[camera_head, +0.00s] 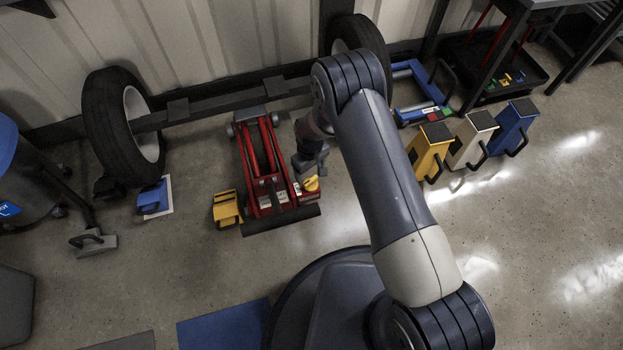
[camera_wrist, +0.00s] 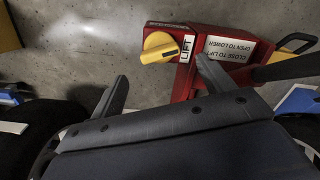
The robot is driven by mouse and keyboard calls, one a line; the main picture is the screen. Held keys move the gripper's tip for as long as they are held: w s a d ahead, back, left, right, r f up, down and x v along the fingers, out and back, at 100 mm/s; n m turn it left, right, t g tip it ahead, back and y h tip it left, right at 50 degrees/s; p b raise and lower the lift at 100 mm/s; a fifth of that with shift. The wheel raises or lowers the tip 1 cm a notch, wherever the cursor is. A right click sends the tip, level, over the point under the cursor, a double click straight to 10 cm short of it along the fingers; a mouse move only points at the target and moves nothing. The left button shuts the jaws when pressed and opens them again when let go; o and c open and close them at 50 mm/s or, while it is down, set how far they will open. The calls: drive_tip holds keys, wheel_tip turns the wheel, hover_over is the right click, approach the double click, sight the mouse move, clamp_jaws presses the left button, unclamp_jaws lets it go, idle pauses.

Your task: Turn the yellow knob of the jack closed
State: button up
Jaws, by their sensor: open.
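The red jack (camera_head: 249,160) stands on the floor in front of the axle with two wheels. Its yellow knob (camera_head: 311,184) is at the jack's near right corner. In the wrist view the yellow knob (camera_wrist: 160,47) is round with a raised grip bar, next to a "LIFT" label (camera_wrist: 186,46) and a "CLOSE TO LIFT, OPEN TO LOWER" label (camera_wrist: 231,51). My gripper (camera_wrist: 161,70) is open and empty, its two fingers apart on either side of the knob's position in the picture, with no visible contact. In the head view my gripper (camera_head: 310,162) is just above the knob.
A yellow block (camera_head: 226,208) stands left of the jack, and a blue block (camera_head: 153,198) farther left. Yellow, white and blue stands (camera_head: 430,150) are to the right. The wheels (camera_head: 125,125) and axle (camera_head: 220,104) lie behind.

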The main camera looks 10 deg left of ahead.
sight(311, 180)
wheel_tip(311, 180, down, 6)
drive_tip(key=shift+f+b, duration=0.1)
drive_tip(key=shift+b, duration=0.8)
drive_tip(key=shift+c, duration=0.2)
drive_tip(key=c, duration=0.9)
drive_tip(key=shift+f+m+b, duration=0.1)
drive_tip(key=shift+m+b, duration=0.4)
drive_tip(key=shift+m, duration=0.4)
drive_tip(key=shift+c, duration=0.2)
drive_tip(key=m+b, duration=0.1)
drive_tip(key=m, duration=0.2)
drive_tip(key=o, duration=1)
